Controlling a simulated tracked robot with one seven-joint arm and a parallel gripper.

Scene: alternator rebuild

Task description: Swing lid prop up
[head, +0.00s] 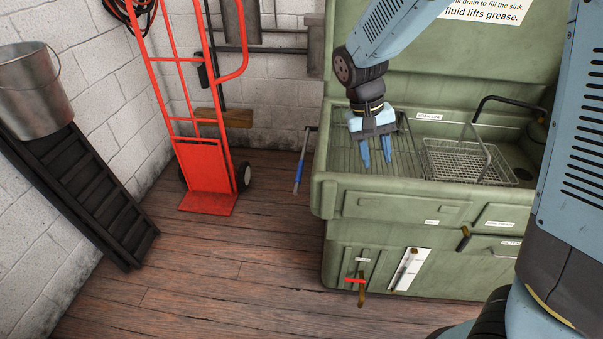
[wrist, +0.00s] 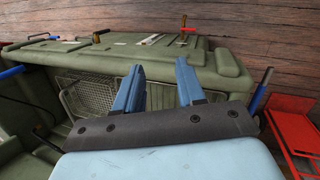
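The green parts washer (head: 372,262) stands at right with its green lid (head: 430,75) raised behind the basin. A thin rod with a blue grip (head: 299,174), which looks like the lid prop, stands at the washer's left side; its mounting is unclear. A blue-gripped rod also shows at right in the wrist view (wrist: 260,94). My gripper (head: 376,164) points down over the left part of the basin, to the right of that rod and apart from it. In the wrist view, its two blue fingers (wrist: 159,70) are spread with nothing between them.
A wire basket (head: 465,163) and a black spout (head: 512,101) sit at the basin's right. A red lever (head: 354,281) is on the lower front. A red hand truck (head: 205,172) stands left of the washer, with open plank floor (head: 230,270) in front.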

